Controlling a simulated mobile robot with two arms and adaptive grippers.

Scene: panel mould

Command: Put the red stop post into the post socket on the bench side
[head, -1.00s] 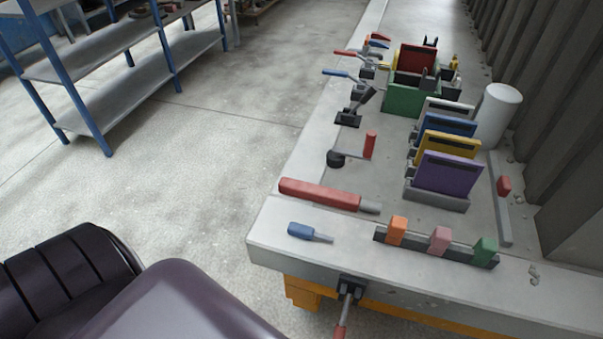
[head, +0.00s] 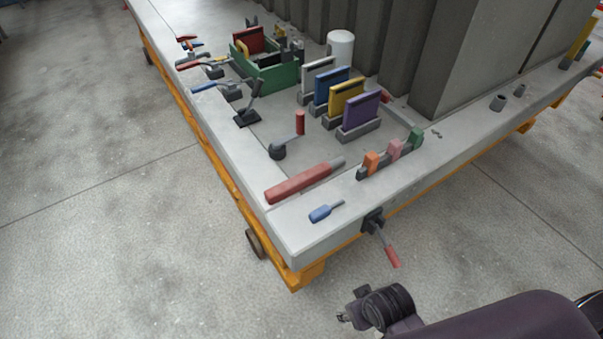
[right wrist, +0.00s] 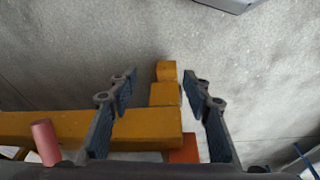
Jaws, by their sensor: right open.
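I cannot single out the red stop post for sure. An upright red cylinder (head: 300,122) stands on the arm of a dark crank on the bench (head: 225,165). My left gripper is not in view.
A red-handled lever (head: 390,256) juts from the bench side near my right gripper. A red-handled tool (head: 298,184), a blue tool (head: 320,214) and a rack of coloured blocks (head: 372,160) lie near the front corner. The floor at left is clear.

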